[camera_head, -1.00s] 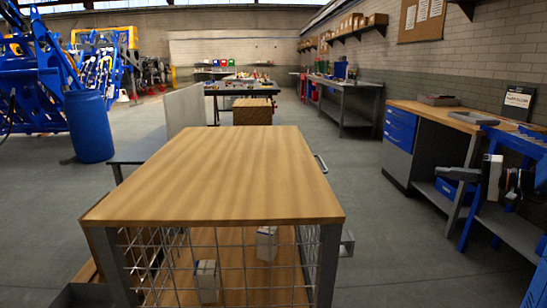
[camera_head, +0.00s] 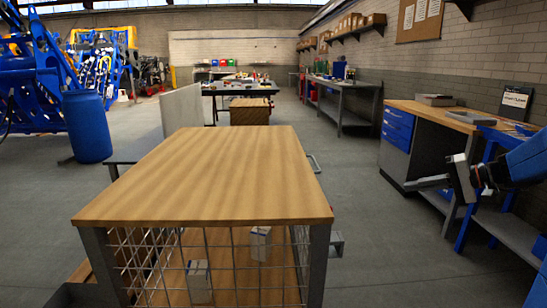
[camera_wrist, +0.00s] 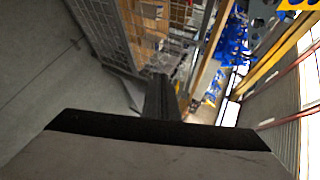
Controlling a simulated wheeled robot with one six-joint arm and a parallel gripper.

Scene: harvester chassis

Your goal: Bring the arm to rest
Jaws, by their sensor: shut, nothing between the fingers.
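My gripper (camera_head: 410,184) is at the right of the head view, with its dark grey fingers closed together and pointing left. Nothing shows between them. It hangs in the air and appears in front of the wooden workbench at the right. My blue forearm comes in from the right edge behind it. In the wrist view my gripper (camera_wrist: 160,80) shows as a dark closed shape above the wide wrist body, with a wire mesh cage and the floor behind it.
A wood-topped mesh cart (camera_head: 200,180) stands in front, with small white boxes inside. A workbench (camera_head: 440,112) with blue drawers stands at right, and a blue barrel (camera_head: 88,127) at left. Grey floor (camera_head: 355,215) is clear between cart and bench.

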